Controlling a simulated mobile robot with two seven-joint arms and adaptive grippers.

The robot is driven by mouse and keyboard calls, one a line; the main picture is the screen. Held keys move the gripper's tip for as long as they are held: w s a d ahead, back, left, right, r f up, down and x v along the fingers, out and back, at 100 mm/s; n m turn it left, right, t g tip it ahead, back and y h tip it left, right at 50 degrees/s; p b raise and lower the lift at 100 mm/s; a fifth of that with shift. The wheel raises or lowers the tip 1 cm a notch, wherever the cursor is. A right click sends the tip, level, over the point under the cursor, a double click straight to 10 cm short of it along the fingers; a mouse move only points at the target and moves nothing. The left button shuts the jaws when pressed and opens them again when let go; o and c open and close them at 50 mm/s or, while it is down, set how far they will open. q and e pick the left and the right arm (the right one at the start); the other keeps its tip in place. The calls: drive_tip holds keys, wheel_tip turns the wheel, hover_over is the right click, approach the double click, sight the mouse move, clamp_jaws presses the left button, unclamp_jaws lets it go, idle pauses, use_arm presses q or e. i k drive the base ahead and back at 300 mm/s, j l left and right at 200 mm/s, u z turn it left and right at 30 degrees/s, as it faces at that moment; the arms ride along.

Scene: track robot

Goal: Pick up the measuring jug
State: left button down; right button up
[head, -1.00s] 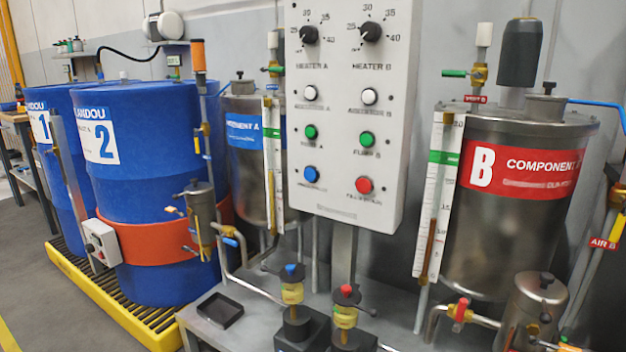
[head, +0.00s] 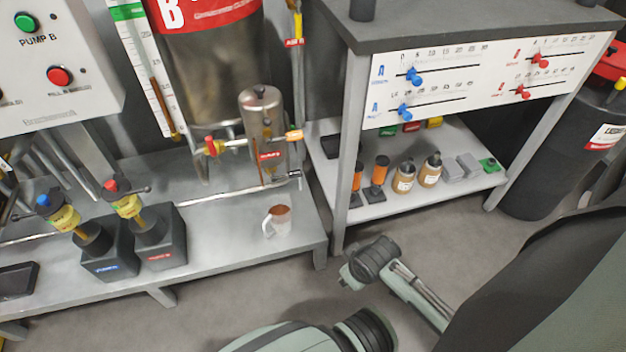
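The measuring jug (head: 281,226) is small and pale, with a reddish-brown inside showing at its top and a handle on its left side. It stands upright on the grey metal bench (head: 225,240), near the bench's right front corner. It is below a pipe with a silver outlet. Parts of my own green-grey arm show at the bottom, to the right of and below the jug and apart from it. No fingers of either gripper can be made out.
Two dark pump blocks (head: 161,243) stand on the bench left of the jug. A metal filter vessel (head: 262,118) with valves rises behind it. To the right is a control table (head: 450,35), its lower shelf (head: 400,207) holding bottles and small boxes. Grey floor lies in front.

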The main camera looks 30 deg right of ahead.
sight(279, 206)
drive_tip(key=l+z, duration=0.1)
drive_tip(key=z, duration=0.7)
drive_tip(key=i+z, duration=0.25)
drive_tip(key=i, duration=0.3)
